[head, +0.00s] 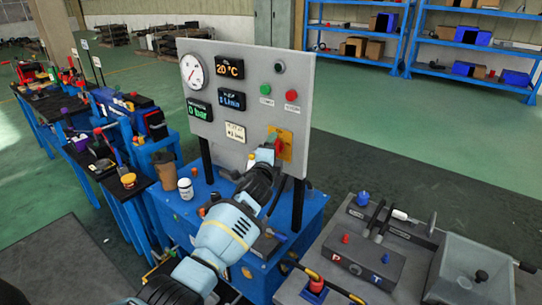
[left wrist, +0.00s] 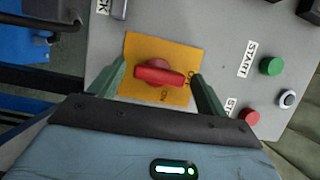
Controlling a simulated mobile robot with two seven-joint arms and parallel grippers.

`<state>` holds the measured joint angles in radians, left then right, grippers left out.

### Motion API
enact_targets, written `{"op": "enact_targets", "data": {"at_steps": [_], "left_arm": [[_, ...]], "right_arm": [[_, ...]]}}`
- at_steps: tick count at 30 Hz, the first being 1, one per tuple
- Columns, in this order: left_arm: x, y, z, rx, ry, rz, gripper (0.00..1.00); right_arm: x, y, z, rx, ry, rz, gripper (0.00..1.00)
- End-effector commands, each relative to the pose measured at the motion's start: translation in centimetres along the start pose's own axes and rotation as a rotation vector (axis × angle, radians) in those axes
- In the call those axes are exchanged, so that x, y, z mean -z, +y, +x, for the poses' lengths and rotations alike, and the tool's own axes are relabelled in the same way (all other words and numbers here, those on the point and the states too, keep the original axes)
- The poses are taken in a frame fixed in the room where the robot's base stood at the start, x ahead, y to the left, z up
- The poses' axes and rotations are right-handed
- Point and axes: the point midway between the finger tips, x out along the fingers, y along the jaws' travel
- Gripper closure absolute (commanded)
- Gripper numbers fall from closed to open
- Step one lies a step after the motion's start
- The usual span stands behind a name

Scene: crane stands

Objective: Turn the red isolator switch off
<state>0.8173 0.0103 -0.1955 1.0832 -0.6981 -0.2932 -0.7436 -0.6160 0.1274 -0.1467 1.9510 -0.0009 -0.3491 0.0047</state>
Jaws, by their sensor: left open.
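The red isolator switch has a red handle (head: 279,149) on a yellow plate (head: 287,138), low on the right of the grey panel (head: 235,55). In the left wrist view the red handle (left wrist: 160,76) lies nearly level across the picture on the yellow plate (left wrist: 184,46). Small dark marks on the plate are too small to read surely. My left gripper (head: 268,152) is at the switch. Its fingers (left wrist: 160,88) are open, one on each side of the handle's ends; I cannot tell whether they touch it. My right gripper is not in view.
A green button (head: 265,90) and a red button (head: 291,95) sit above the switch. A gauge and lit displays fill the panel's left. A paper cup (head: 165,168) and white jar (head: 185,188) stand on the blue cabinet. A grey bench (head: 320,255) with levers is at right.

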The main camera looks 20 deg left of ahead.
Motion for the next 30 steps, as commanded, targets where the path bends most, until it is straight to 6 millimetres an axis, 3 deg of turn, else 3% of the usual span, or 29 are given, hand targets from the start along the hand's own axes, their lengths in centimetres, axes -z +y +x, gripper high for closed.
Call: {"op": "enact_targets", "data": {"at_steps": [8,21,30], "left_arm": [[-0.1,0.2,-1.9,-0.001,-0.002,0.003,0.24],[0.0,0.1,-6.8,-0.001,0.0,0.0,0.24],[0.0,0.1,-7.8,-0.002,0.0,0.0,0.24]], "right_arm": [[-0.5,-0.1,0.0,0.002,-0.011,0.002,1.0],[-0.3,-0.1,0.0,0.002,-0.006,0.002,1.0],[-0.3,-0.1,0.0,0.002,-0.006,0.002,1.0]]}}
